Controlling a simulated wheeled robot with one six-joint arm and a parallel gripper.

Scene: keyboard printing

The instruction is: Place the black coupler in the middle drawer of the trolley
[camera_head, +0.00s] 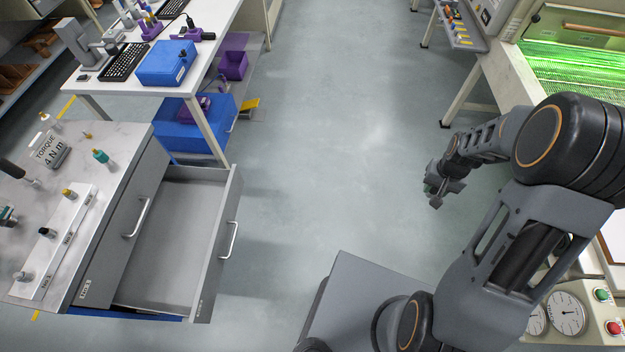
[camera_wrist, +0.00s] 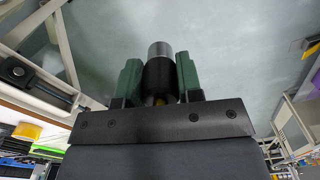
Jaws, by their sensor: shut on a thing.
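The black coupler (camera_wrist: 160,76), a short black cylinder with a silver end, sits between the two green fingers of my gripper (camera_wrist: 159,66) in the wrist view. My gripper is shut on it. In the head view my gripper (camera_head: 437,188) hangs over the open floor right of centre, well away from the trolley; the coupler cannot be made out there. The trolley (camera_head: 105,218) stands at the left. One of its drawers (camera_head: 175,240) is pulled out, and its visible inside is empty. I cannot tell which level this drawer is.
The trolley top holds a torque display (camera_head: 50,150), a white strip (camera_head: 60,240) with several pegs, and a teal-capped piece (camera_head: 100,156). A white table (camera_head: 135,93) with a blue box (camera_head: 167,63) stands behind. Green-lit equipment (camera_head: 575,70) is at right. The middle floor (camera_head: 330,130) is clear.

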